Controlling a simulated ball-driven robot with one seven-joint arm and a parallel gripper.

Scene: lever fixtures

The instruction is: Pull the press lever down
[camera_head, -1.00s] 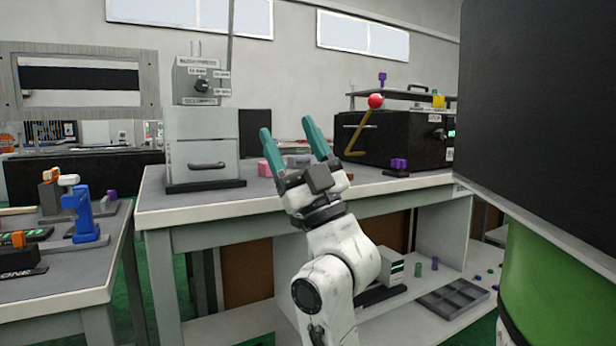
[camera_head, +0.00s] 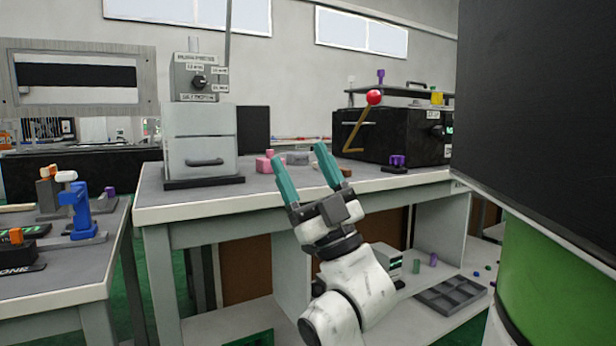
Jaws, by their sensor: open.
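The lever (camera_head: 362,124) is a brass-coloured bar with a red ball knob (camera_head: 374,97) at its raised upper end. It sits at the front left of a black press-like machine (camera_head: 403,139) at the back right of the workbench. My gripper (camera_head: 301,172) has two teal fingers, spread apart and empty. In the picture it is left of and below the red knob, apart from it. The fingers point up and slightly left, over the bench. The depth gap between fingers and lever is hard to tell.
A grey box with a handle (camera_head: 203,146) stands on the bench's left part. Pink blocks (camera_head: 266,162) lie behind the fingers. A purple part (camera_head: 397,161) stands before the machine. A side table (camera_head: 60,262) holds a blue clamp (camera_head: 82,212). A dark panel (camera_head: 535,110) blocks the right side.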

